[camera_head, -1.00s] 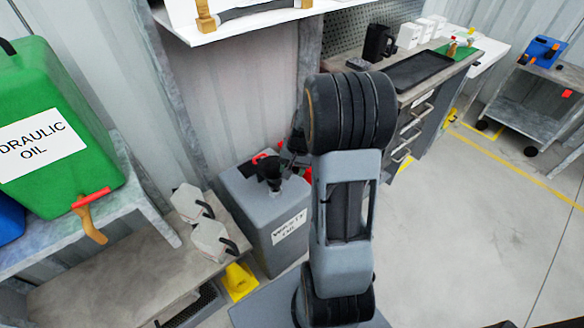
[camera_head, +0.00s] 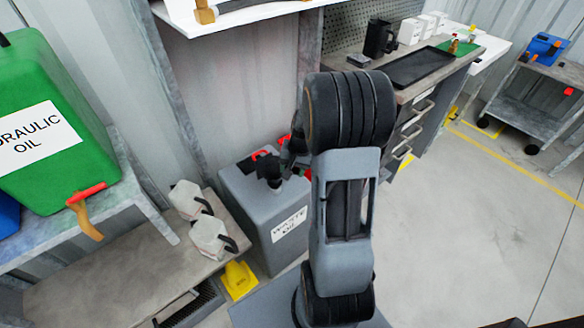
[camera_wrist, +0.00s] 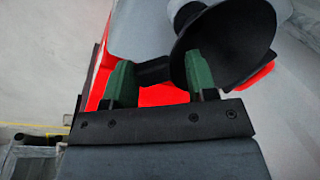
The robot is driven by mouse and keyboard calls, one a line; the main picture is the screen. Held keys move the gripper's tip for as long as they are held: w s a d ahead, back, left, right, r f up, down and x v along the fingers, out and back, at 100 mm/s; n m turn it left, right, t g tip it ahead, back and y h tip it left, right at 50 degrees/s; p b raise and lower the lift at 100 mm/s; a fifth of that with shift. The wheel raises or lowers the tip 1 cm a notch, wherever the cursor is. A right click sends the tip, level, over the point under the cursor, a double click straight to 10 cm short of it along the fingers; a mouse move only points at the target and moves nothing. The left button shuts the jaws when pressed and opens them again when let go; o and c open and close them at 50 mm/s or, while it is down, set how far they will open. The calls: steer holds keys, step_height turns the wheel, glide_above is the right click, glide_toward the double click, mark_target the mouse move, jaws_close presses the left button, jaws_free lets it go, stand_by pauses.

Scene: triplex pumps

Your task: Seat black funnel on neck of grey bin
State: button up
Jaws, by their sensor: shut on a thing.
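The grey bin (camera_head: 262,225), labelled "WASTE OIL", stands on the floor left of my arm in the head view. The black funnel (camera_head: 268,168) is at the bin's top. In the wrist view, the funnel (camera_wrist: 238,45) shows its wide dark cone at the upper right. My gripper (camera_wrist: 160,76) has green fingertips and is shut on the funnel's black handle-like part. In the head view my gripper (camera_head: 294,156) is small and partly hidden by my arm. The bin's neck is hidden; I cannot tell whether the funnel touches it.
A red part (camera_head: 262,155) shows at the bin's top. White jugs (camera_head: 210,236) stand on a low bench (camera_head: 110,275) to the left. A green hydraulic oil tank (camera_head: 60,120) is further left. A workbench (camera_head: 415,105) stands behind right. Open floor (camera_head: 470,230) lies right.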

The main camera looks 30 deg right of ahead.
steer(key=shift+f+b, duration=0.65)
steer(key=shift+f, duration=0.25)
steer(key=o, duration=1.4)
steer(key=shift+c, duration=0.2)
steer(key=shift+r, duration=0.1)
step_height(320, 180, up, 13)
steer(key=s+d+p, duration=0.1)
steer(key=d+p, duration=0.1)
steer(key=p, duration=0.1)
steer(key=shift+s+r, duration=0.15)
steer(key=shift+s, duration=0.25)
